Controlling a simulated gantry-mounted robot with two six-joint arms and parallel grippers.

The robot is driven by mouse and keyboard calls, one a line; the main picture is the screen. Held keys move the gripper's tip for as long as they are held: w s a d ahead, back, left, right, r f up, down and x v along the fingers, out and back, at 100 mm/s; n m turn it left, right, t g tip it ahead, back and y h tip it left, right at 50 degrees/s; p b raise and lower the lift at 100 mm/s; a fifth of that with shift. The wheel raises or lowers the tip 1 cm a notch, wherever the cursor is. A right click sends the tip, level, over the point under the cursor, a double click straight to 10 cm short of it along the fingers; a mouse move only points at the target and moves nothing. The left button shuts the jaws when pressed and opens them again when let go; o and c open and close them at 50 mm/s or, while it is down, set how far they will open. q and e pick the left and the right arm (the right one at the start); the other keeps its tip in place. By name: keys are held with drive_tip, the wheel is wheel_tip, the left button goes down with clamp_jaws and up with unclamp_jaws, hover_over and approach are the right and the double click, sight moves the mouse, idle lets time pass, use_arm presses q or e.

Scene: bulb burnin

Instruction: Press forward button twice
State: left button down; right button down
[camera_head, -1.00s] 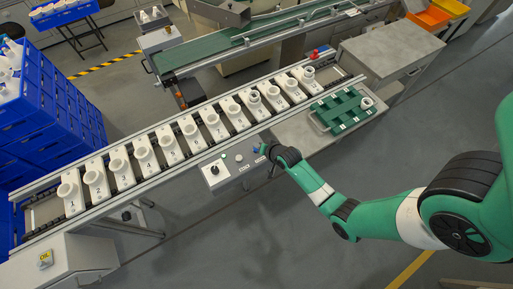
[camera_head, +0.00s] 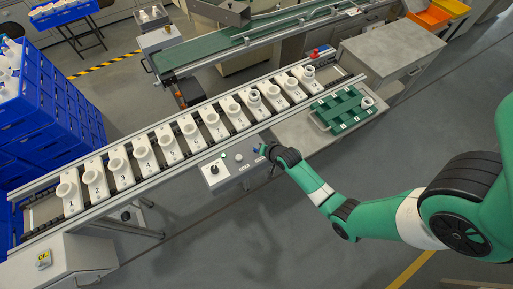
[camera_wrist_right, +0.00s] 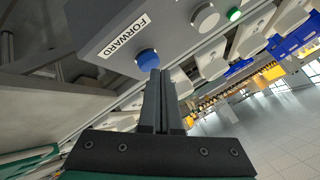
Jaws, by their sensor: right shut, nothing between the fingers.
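The blue forward button (camera_wrist_right: 147,60) is on the grey control box (camera_wrist_right: 108,37) in the right wrist view, beside a white label (camera_wrist_right: 124,35) reading FORWARD. In the head view the box (camera_head: 215,182) hangs on the front of the conveyor. My right gripper (camera_head: 263,150) is at the box's right end. In the wrist view its fingers (camera_wrist_right: 160,74) are shut and empty, with tips right by the blue button. I cannot tell whether they touch it. My left gripper is not in view.
A white button (camera_wrist_right: 206,18) and a lit green button (camera_wrist_right: 234,14) sit farther along the box. A black knob (camera_head: 214,170) is at its left end. The conveyor carries a row of numbered white sockets (camera_head: 142,149). A green rack (camera_head: 345,105) stands to the right.

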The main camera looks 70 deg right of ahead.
drive_tip(key=shift+f+b, duration=0.35)
drive_tip(key=shift+f, duration=0.1)
idle(0.6)
idle(0.4)
drive_tip(key=shift+r+p, duration=0.95)
drive_tip(key=shift+r, duration=0.1)
wheel_tip(320, 180, up, 5)
drive_tip(key=p, duration=0.5)
idle(0.3)
